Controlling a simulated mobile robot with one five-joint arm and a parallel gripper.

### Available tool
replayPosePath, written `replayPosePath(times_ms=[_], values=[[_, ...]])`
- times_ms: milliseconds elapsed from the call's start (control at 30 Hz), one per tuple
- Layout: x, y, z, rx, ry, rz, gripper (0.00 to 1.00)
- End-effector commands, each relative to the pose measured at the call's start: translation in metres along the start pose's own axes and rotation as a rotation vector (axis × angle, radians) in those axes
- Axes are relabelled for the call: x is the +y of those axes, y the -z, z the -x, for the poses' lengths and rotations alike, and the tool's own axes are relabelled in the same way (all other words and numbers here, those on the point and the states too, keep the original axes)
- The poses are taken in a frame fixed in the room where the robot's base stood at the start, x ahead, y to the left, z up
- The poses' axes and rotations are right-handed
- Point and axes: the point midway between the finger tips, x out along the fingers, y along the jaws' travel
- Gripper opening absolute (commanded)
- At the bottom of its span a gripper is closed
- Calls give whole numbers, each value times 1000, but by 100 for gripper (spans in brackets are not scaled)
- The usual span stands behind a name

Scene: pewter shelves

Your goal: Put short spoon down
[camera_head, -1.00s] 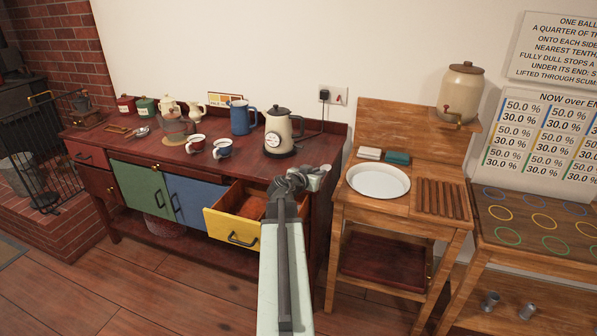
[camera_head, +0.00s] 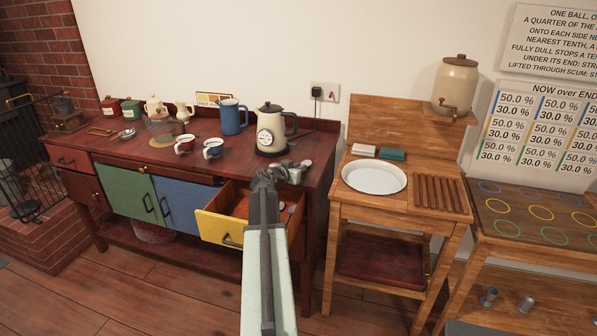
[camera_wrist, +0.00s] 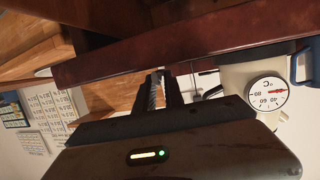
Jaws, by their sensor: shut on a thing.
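My gripper (camera_head: 288,172) is in front of the right end of the dark red sideboard, near its top edge, above the open yellow drawer (camera_head: 221,229). In the wrist view a thin grey handle of the spoon (camera_wrist: 153,92) shows between the fingers of my gripper (camera_wrist: 157,82). The spoon appears held clear of any surface. My arm hides part of the drawer, and a small pale object (camera_head: 291,208) lies inside it.
A cream kettle with a dial (camera_head: 270,136), a blue jug (camera_head: 232,118) and two mugs stand on the sideboard (camera_head: 120,148). Right of it is a wooden washstand with a white basin (camera_head: 374,177). The sideboard's front right top has little clear room.

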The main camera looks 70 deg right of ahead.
Motion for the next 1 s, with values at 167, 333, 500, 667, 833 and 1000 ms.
replayPosePath(times_ms=[167, 333, 500, 667, 833, 1000], values=[[0, -4, -2, 0, -1, 0, 19], [1, -3, -1, 0, -1, 0, 35], [1, -3, -2, 0, -1, 0, 35], [2, -2, 8, 0, -1, 0, 35], [3, 4, 38, 0, -1, 0, 35], [2, 5, 70, 0, -2, 0, 35]])
